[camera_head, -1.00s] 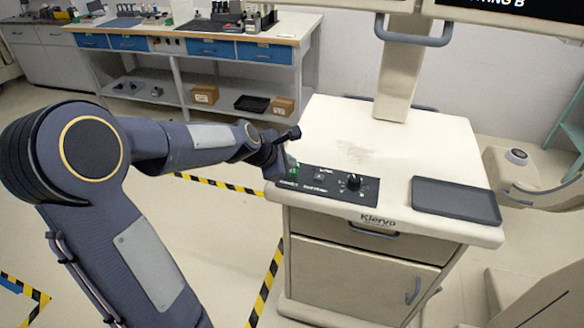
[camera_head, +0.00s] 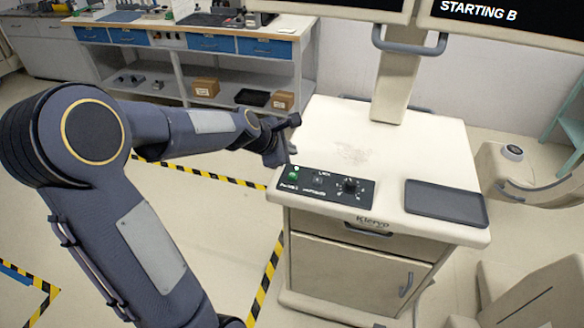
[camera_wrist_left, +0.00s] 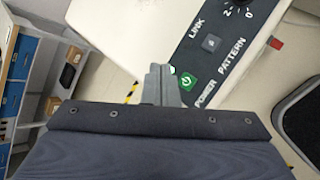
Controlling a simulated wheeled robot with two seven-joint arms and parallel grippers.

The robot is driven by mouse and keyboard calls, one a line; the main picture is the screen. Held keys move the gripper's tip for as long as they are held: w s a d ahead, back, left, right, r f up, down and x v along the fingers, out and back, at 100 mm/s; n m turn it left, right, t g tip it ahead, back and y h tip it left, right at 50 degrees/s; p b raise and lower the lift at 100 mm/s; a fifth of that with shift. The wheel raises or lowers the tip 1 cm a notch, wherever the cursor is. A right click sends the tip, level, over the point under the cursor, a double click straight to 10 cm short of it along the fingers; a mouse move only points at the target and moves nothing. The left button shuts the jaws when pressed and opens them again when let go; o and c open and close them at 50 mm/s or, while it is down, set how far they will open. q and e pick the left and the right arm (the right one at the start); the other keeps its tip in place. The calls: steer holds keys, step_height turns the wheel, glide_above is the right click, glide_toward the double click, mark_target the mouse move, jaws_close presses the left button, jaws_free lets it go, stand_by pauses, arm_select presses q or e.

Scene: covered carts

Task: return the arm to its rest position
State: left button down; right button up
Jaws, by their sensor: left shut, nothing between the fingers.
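My left arm reaches in from the left in the head view. Its gripper (camera_head: 287,160) is over the left edge of the cart top, beside the black control panel (camera_head: 318,203). In the wrist view the left gripper (camera_wrist_left: 160,70) is shut and empty, its fingertips close to the green power button (camera_wrist_left: 188,82); I cannot tell whether they touch the cart. The button also shows in the head view (camera_head: 293,176). The panel carries a link button and a dark pattern knob (camera_head: 349,187). My right gripper is not in view.
The cart (camera_head: 425,155) bears a dark grey tray (camera_head: 445,203) at its right and a screen (camera_head: 500,18) reading "STARTING B". A workbench (camera_head: 200,40) with blue drawers stands behind. Yellow-black tape (camera_head: 265,285) marks the floor. A beige machine (camera_head: 530,170) stands at the right.

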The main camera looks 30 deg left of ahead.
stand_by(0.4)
arm_select(q)
steer(key=s+d+r+m+g+h, duration=0.1)
steer(key=s+d+r+m, duration=0.1)
steer(key=s+d+m, duration=0.35)
steer(key=s+d+r+m+h, duration=0.1)
steer(key=s+d+r+m, duration=0.15)
steer(key=s+m, duration=0.6)
steer(key=s+d+f+m+g, duration=0.1)
steer(key=s+d+m, duration=0.1)
steer(key=s+m, duration=0.2)
steer(key=s+d+f+m+g, duration=0.1)
steer(key=s+m, duration=0.4)
steer(key=s, duration=0.5)
steer(key=shift+d+f, duration=0.45)
steer(key=shift+f, duration=0.35)
